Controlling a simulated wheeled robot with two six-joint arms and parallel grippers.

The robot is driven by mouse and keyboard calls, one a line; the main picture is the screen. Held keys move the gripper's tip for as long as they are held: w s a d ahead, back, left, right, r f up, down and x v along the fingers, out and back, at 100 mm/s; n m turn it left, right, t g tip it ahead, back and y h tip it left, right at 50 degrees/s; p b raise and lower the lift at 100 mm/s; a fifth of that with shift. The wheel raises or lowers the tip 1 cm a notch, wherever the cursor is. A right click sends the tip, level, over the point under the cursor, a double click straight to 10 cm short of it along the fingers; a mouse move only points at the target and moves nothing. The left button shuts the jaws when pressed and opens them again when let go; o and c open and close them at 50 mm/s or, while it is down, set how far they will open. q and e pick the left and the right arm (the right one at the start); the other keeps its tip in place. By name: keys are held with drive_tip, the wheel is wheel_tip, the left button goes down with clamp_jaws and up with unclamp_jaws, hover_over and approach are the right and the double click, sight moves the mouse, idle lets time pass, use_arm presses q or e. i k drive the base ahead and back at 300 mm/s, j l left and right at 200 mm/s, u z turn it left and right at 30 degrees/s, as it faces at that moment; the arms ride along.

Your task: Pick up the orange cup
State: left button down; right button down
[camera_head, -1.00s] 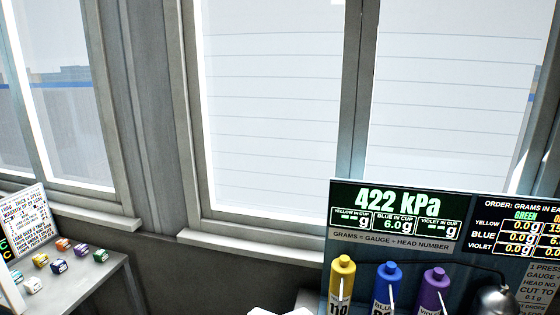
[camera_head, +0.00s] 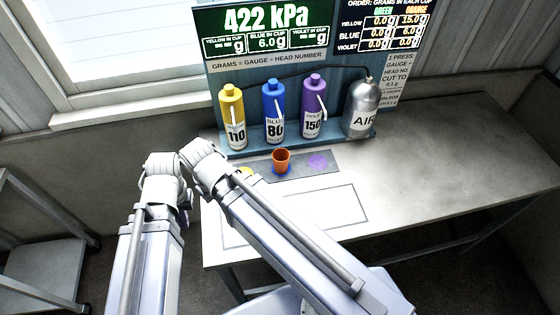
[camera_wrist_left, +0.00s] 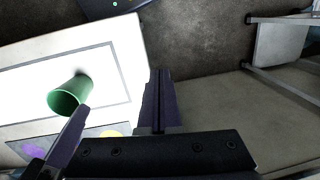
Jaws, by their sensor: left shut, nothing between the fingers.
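The orange cup (camera_head: 281,161) stands upright on the blue spot of a grey strip (camera_head: 325,163), in front of the bottles. A green cup (camera_wrist_left: 68,96) shows only in the left wrist view, on the outlined white area. In the head view my arms hide that spot. My left gripper (camera_wrist_left: 158,72) is shut and empty, left of the orange cup near the table's left edge. Its fingers are hidden in the head view. Another dark finger (camera_wrist_left: 72,140) is close to the green cup, seemingly my right gripper's; whether it touches the cup is unclear.
Yellow (camera_head: 232,118), blue (camera_head: 273,112) and violet (camera_head: 314,108) bottles and a silver air tank (camera_head: 361,106) stand behind the strip, below a display board (camera_head: 265,65). The table (camera_head: 450,140) is clear on the right. A side table (camera_head: 40,275) stands at left.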

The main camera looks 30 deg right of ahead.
sight(281, 156)
drive_tip(key=k+l+z, duration=0.1)
drive_tip(key=z, duration=0.25)
drive_tip(key=l+z, duration=0.35)
drive_tip(key=k+l+z, duration=0.1)
drive_tip(key=l+z, duration=0.2)
